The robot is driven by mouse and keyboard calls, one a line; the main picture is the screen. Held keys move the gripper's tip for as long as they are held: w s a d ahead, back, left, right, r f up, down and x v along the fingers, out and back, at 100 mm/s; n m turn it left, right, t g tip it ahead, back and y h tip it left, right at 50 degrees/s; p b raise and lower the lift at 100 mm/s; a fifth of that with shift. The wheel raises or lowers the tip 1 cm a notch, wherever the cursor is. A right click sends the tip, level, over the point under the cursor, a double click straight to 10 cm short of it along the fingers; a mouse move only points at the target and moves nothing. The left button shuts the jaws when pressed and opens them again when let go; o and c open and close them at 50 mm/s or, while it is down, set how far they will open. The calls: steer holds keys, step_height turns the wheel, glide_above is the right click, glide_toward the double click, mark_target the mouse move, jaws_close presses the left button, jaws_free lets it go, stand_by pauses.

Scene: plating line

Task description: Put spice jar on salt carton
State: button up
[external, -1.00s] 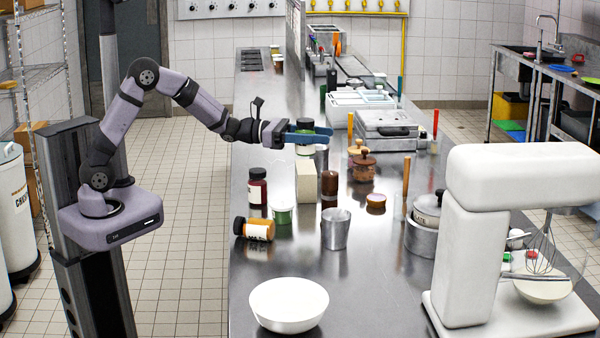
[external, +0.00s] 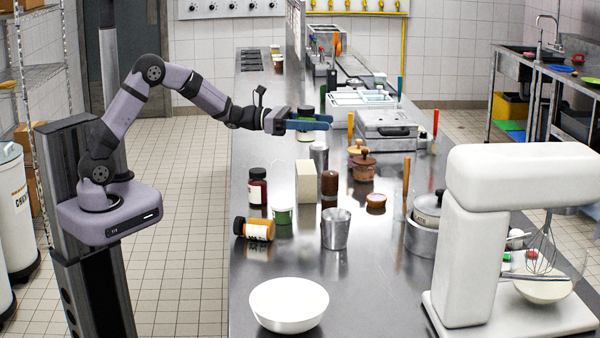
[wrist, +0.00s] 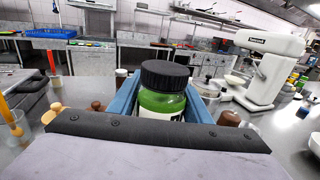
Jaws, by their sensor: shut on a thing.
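The spice jar, a green-filled jar with a black lid (wrist: 163,90), is upright between the blue fingers of my gripper (wrist: 163,103) in the wrist view. In the external view the jar (external: 305,136) is partly hidden by the near finger of my gripper (external: 316,123), which is shut on it well above the counter. The salt carton (external: 306,183), which I take to be the plain cream box, stands upright on the counter, below the held jar in the picture. Its top looks bare. I cannot pick it out in the wrist view.
Around the carton stand a dark red jar (external: 257,187), a green-white tub (external: 282,214), a brown shaker (external: 329,185) and a metal cup (external: 335,229). An orange jar (external: 255,229) lies on its side. A white bowl (external: 289,304) and a mixer (external: 500,230) are nearer.

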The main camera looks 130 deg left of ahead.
step_height(320, 180, down, 7)
steer(key=p, duration=0.1)
steer(key=shift+f, duration=0.2)
stand_by(0.4)
steer(key=shift+f, duration=0.15)
steer(key=o, duration=1.2)
steer(key=shift+o, duration=0.2)
steer(key=b+v, duration=0.3)
steer(key=v, duration=0.9)
steer(key=shift+b, duration=0.35)
